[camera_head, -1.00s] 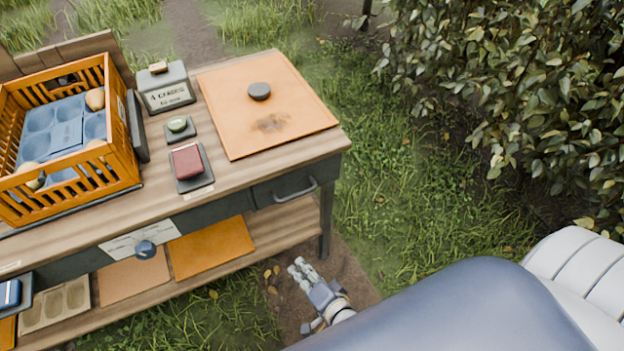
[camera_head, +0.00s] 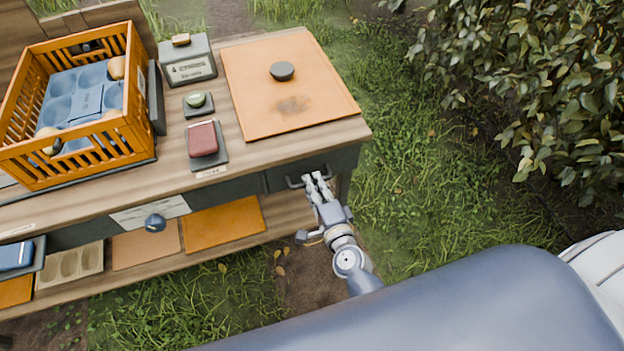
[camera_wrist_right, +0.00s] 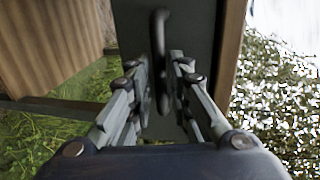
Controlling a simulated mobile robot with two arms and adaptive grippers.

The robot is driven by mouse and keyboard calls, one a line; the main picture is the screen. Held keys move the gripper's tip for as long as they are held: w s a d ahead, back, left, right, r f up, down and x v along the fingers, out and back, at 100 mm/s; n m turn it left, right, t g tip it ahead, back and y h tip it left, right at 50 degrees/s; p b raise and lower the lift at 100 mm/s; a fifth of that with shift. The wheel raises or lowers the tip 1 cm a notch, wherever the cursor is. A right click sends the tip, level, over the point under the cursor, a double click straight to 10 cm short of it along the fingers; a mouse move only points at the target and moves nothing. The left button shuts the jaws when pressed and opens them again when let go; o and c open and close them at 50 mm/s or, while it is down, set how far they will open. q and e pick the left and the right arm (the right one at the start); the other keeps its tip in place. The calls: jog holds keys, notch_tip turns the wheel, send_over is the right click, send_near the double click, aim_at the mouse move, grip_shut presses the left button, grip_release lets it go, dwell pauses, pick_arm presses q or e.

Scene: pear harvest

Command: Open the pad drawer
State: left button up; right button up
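The pad drawer (camera_head: 343,164) is a dark grey-green drawer at the right end of the bench, and its front looks flush with the bench. Its dark bar handle (camera_head: 293,183) is partly covered by my right gripper (camera_head: 318,178) in the head view. In the right wrist view, the drawer front (camera_wrist_right: 196,25) is straight ahead. The handle (camera_wrist_right: 159,35) stands upright there, its lower part between the two fingers of my right gripper (camera_wrist_right: 162,75). The fingers are apart on either side of the handle, with small gaps showing. My left gripper is not in view.
The bench top holds an orange crate (camera_head: 140,105), a lidded grey box (camera_head: 188,62), a red pad (camera_head: 202,138) and an orange board (camera_head: 255,95). A blue knob (camera_head: 155,222) sits on the bench front. Leafy bushes (camera_head: 530,90) stand at right; grass lies between.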

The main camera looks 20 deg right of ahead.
jog(key=shift+x, duration=1.05)
jog(key=shift+s, duration=0.1)
grip_shut()
jog(key=shift+s+f, duration=0.1)
